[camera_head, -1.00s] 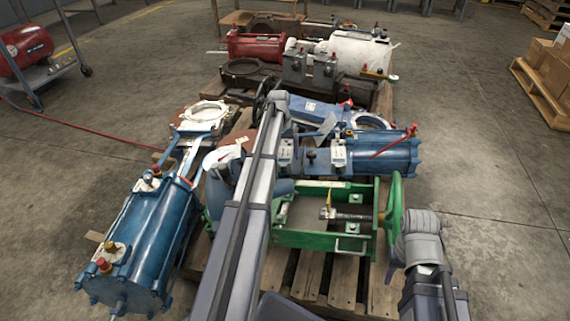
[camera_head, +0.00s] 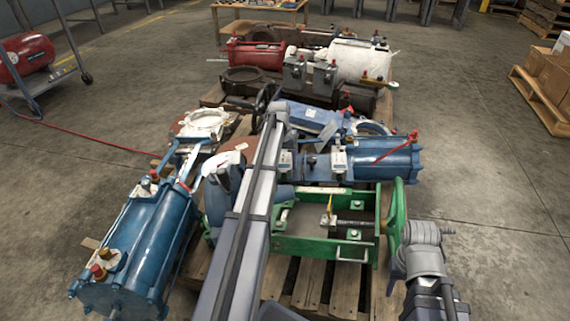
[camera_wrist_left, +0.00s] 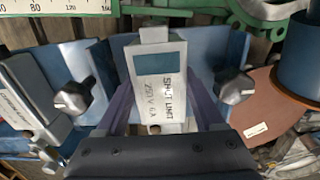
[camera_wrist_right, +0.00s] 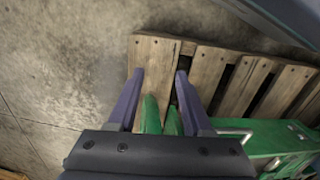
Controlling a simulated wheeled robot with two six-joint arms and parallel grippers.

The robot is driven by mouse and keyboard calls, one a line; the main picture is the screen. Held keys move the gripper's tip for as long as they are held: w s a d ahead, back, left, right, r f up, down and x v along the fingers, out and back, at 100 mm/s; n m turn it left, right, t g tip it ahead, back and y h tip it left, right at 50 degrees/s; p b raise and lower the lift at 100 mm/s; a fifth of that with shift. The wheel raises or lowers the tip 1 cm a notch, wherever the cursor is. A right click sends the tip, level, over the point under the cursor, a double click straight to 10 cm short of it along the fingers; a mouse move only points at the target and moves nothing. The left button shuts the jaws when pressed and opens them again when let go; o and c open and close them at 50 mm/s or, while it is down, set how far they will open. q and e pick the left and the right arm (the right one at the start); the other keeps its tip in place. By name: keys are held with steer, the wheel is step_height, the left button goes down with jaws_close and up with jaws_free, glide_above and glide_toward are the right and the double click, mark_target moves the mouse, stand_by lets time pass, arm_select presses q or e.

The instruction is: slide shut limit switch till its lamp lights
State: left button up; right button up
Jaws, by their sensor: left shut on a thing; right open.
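The shut limit switch (camera_wrist_left: 157,85), a grey box marked SHUT LIMIT with a dark teal window on top, sits on a blue plate between my left gripper's purple fingers (camera_wrist_left: 157,100). My left gripper is shut on it. I cannot tell whether a lamp is lit. In the head view a grey box (camera_head: 285,162) beside my left forearm seems to be this switch; the fingers are hidden there. My right gripper (camera_wrist_right: 160,77) is open, with the rim of the green handwheel (camera_wrist_right: 163,116) between its fingers. The handwheel (camera_head: 397,215) also shows in the head view.
Two knobs (camera_wrist_left: 235,87) (camera_wrist_left: 74,98) flank the switch. A second grey box (camera_wrist_left: 33,105) stands to its left. A green frame (camera_head: 315,244) and blue cylinders (camera_head: 383,160) (camera_head: 135,240) crowd the pallet. Bare floor (camera_head: 490,200) lies to the right.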

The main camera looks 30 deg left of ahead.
mark_target(286, 161)
arm_select(q)
jaws_close()
steer(key=shift+w+d, duration=0.2)
steer(key=shift+d, duration=0.15)
steer(key=o, duration=0.9)
jaws_free()
steer(key=shift+r, duration=0.15)
steer(key=r+p, duration=0.7)
steer(key=p, duration=0.1)
steer(key=shift+s+a+r, duration=0.15)
steer(key=shift+a+r, duration=0.15)
steer(key=shift+r, duration=0.05)
